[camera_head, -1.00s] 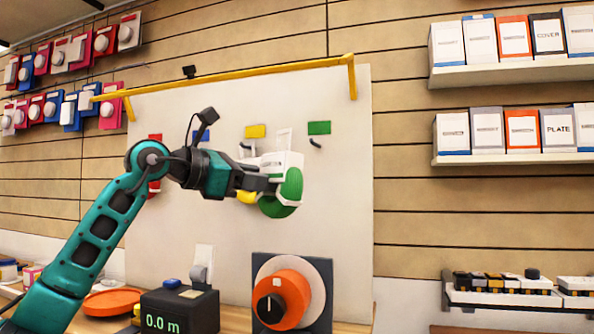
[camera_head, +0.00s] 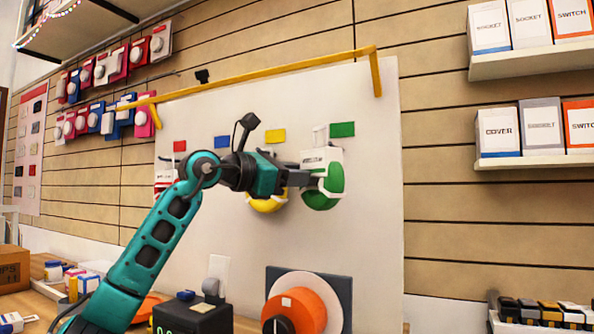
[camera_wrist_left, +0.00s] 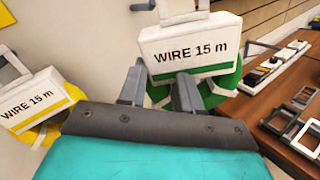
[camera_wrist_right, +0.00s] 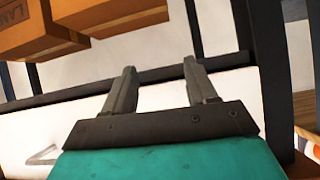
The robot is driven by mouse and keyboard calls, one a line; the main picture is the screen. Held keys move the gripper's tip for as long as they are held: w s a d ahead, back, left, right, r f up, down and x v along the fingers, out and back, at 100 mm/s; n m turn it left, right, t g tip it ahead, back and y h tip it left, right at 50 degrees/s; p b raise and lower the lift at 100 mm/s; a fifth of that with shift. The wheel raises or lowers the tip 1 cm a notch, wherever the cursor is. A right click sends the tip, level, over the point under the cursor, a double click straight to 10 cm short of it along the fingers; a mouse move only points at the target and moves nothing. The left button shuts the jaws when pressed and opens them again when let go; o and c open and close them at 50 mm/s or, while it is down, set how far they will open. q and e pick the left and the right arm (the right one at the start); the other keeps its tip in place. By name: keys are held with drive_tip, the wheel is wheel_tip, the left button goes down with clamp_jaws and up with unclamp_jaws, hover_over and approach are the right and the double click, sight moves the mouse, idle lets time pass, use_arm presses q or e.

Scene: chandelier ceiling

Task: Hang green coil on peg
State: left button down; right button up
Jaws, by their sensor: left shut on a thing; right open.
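The green coil (camera_head: 322,192) has a white "WIRE 15 m" card (camera_wrist_left: 190,48) and a loop on top. My left gripper (camera_head: 307,180) is shut on it, also seen in the left wrist view (camera_wrist_left: 160,84). The coil is at the white board, just below the green label (camera_head: 342,129). The peg under that label is hidden behind the coil and card, so I cannot tell whether the loop is around it. A yellow coil (camera_head: 268,204) is at the board to the left, partly behind my arm. My right gripper (camera_wrist_right: 160,88) is open and empty, away from the board.
The white board (camera_head: 375,220) has a yellow bar (camera_head: 290,68) along its top. Red (camera_head: 179,146), blue (camera_head: 221,142) and yellow (camera_head: 275,135) labels are to the left. An orange spool (camera_head: 300,308) stands below. Cardboard boxes (camera_wrist_right: 110,12) are near my right gripper.

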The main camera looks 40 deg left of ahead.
use_arm(q)
drive_tip(key=shift+w+a+p, duration=0.25)
drive_tip(key=shift+w+p, duration=0.05)
drive_tip(key=shift+w, duration=0.5)
drive_tip(key=shift+w+a+p, duration=0.25)
drive_tip(key=shift+w+p, duration=0.1)
drive_tip(key=shift+w, duration=0.4)
drive_tip(key=w+p, duration=0.1)
drive_tip(key=w+a+p, duration=0.1)
drive_tip(key=w, duration=0.1)
drive_tip(key=w+f+p, duration=0.1)
drive_tip(key=w, duration=0.1)
drive_tip(key=shift+w+a, duration=0.15)
drive_tip(key=shift+a, duration=0.25)
drive_tip(key=shift+f, duration=0.15)
